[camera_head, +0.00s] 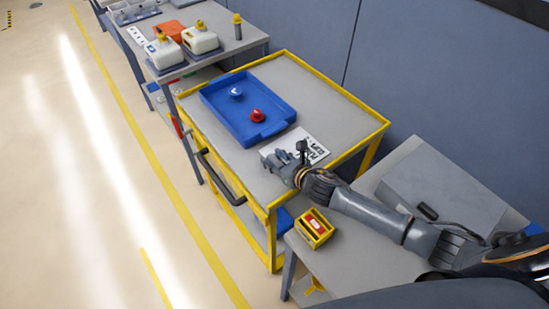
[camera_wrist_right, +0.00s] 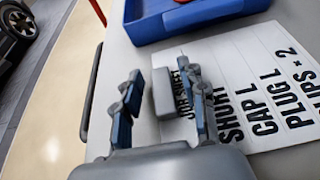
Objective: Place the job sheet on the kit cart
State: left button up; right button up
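The job sheet (camera_head: 318,153), white with large black print, lies on the grey top of the yellow-framed kit cart (camera_head: 330,107), beside the blue tray. In the right wrist view the sheet (camera_wrist_right: 285,75) shows lines of text, and a small grey block (camera_wrist_right: 165,95) sits at its near edge. My right gripper (camera_head: 281,160) is over the sheet's near left part. In the wrist view its fingers (camera_wrist_right: 165,105) stand apart on either side of the grey block, with a gap visible at the left finger. My left gripper is not in view.
The blue tray (camera_head: 222,108) on the cart holds a white-and-blue cap (camera_head: 236,92) and a red cap (camera_head: 257,115). A yellow box (camera_head: 314,228) stands on the near table. A table behind carries white jugs (camera_head: 164,52). Cart top right of the tray is clear.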

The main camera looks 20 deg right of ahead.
jog(key=shift+r, duration=0.1)
jog(key=shift+s+r, duration=0.1)
jog(key=b+v, duration=0.1)
jog(key=v, duration=1.1)
